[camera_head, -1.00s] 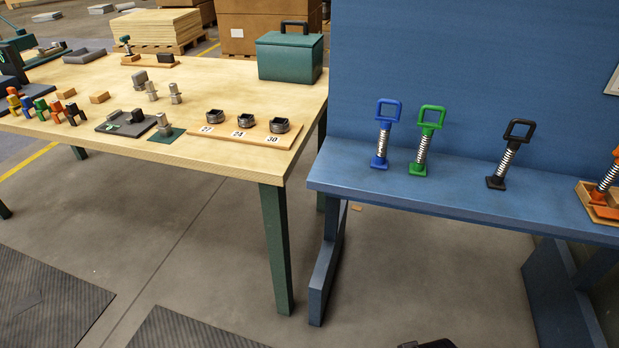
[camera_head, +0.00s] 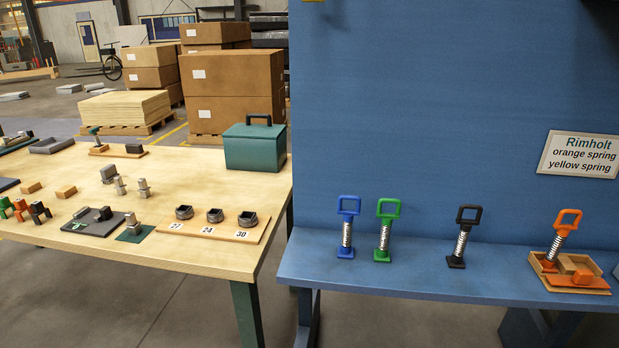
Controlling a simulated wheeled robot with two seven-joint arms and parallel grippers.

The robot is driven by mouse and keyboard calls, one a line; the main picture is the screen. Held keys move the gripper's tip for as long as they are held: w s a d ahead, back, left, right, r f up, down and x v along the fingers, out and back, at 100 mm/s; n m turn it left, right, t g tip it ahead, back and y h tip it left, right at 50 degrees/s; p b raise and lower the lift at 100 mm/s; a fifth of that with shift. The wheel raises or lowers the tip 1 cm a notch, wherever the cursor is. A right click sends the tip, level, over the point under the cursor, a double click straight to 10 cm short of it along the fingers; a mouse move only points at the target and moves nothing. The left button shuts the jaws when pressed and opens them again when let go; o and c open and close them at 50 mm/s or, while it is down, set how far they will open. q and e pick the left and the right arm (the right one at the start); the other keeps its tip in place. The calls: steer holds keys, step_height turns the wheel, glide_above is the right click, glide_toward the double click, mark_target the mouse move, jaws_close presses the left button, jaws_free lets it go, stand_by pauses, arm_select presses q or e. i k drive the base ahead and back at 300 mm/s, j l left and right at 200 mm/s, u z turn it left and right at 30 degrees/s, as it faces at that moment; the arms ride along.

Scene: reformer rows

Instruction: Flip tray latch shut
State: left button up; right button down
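A wooden tray (camera_head: 551,280) sits at the right end of the blue bench. An orange-handled spring (camera_head: 559,238) stands tilted in its left part. An orange block-like piece (camera_head: 583,277) lies at the tray's front right; I cannot tell if this is the latch or how it is set. A tan compartment shows between them. Neither of my grippers is in view.
Blue (camera_head: 347,228), green (camera_head: 384,232) and black (camera_head: 463,238) springs stand on the blue bench (camera_head: 420,273). A sign (camera_head: 583,154) reads "Rimholt, orange spring, yellow spring". At left, a wooden table (camera_head: 190,190) holds a green toolbox (camera_head: 255,146) and several parts.

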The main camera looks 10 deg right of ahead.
mark_target(582, 277)
steer(key=z, duration=1.75)
